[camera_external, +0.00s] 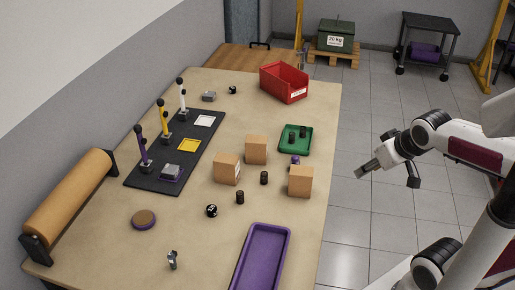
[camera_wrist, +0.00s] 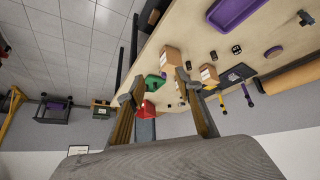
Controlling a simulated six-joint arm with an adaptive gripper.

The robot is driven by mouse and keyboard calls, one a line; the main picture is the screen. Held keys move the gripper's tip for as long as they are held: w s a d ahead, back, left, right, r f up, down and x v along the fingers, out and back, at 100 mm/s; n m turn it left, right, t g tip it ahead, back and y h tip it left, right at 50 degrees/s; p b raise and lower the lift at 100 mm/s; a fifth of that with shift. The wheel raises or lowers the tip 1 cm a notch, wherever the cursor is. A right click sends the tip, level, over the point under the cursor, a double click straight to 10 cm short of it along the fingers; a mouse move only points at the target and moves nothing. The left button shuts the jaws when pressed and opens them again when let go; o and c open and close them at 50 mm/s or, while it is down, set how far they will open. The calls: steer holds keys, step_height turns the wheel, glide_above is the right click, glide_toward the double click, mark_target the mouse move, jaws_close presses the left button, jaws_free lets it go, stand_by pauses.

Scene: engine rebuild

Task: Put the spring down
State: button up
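My gripper (camera_external: 366,171) hangs to the right of the table, over the floor in the outside view. In the wrist view my gripper (camera_wrist: 157,88) has its two fingers apart, with nothing seen between them but the distant table. No spring can be made out for certain. Small dark cylinders, perhaps springs, stand on the table: one dark cylinder (camera_external: 240,197) near the boxes and another dark cylinder (camera_external: 264,178) to its right. Two more dark cylinders (camera_external: 292,137) stand in the green tray (camera_external: 285,150).
Cardboard boxes (camera_external: 301,181) stand mid-table by the right edge. A purple tray (camera_external: 285,238) lies at the front and a red bin (camera_external: 284,83) at the back. A black mat (camera_external: 150,176) with upright posts lies at the left.

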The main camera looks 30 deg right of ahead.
steer(key=s+a+f+g+y, duration=0.1)
steer(key=s+a+f, duration=0.1)
steer(key=s, duration=0.6)
steer(key=shift+a+n, duration=0.3)
steer(key=shift+a, duration=0.05)
